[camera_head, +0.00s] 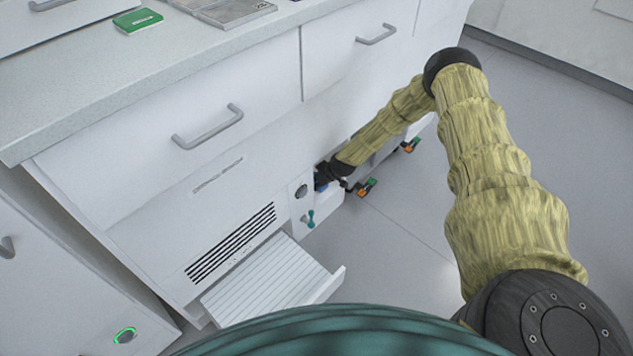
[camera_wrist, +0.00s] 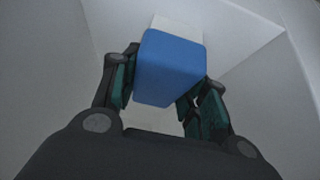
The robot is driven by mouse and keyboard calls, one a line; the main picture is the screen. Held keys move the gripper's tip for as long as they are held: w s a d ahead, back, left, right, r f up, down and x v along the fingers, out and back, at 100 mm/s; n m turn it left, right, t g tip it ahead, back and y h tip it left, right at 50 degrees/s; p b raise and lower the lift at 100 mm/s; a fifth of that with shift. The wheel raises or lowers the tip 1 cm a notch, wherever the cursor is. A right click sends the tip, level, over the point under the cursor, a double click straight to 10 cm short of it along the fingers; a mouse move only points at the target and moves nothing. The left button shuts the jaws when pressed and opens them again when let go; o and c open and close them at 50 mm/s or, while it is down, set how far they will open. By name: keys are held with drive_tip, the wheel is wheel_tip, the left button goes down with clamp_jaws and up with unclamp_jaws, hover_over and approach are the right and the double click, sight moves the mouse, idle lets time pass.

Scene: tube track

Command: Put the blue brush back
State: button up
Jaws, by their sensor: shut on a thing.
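The blue brush (camera_wrist: 170,68) shows in the wrist view as a blue block with rounded edges. My gripper (camera_wrist: 160,98) has one finger on each side of it and is shut on it. A pale piece (camera_wrist: 178,26) shows just behind the blue block, against white walls; I cannot tell whether it belongs to the brush. In the head view my gripper (camera_head: 322,180) is low at the cabinet front, beside a small white compartment, and only a bit of blue shows there. The fingertips are mostly hidden in that view.
A white ribbed tray (camera_head: 268,280) sticks out low from the cabinet front. A teal-handled valve (camera_head: 310,218) sits beside my gripper. Orange and green parts (camera_head: 367,187) stand out near the floor. A green box (camera_head: 138,20) lies on the countertop (camera_head: 60,105). The floor at right is clear.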

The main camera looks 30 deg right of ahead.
drive_tip(key=o, duration=1.3)
drive_tip(key=shift+f, duration=0.15)
drive_tip(key=shift+c, duration=0.2)
drive_tip(key=shift+s+d+r, duration=0.1)
drive_tip(key=shift+r, duration=0.3)
drive_tip(key=p+v, duration=0.3)
drive_tip(key=v, duration=0.8)
drive_tip(key=shift+r+p, duration=0.2)
drive_tip(key=shift+p, duration=0.15)
drive_tip(key=shift+s, duration=0.15)
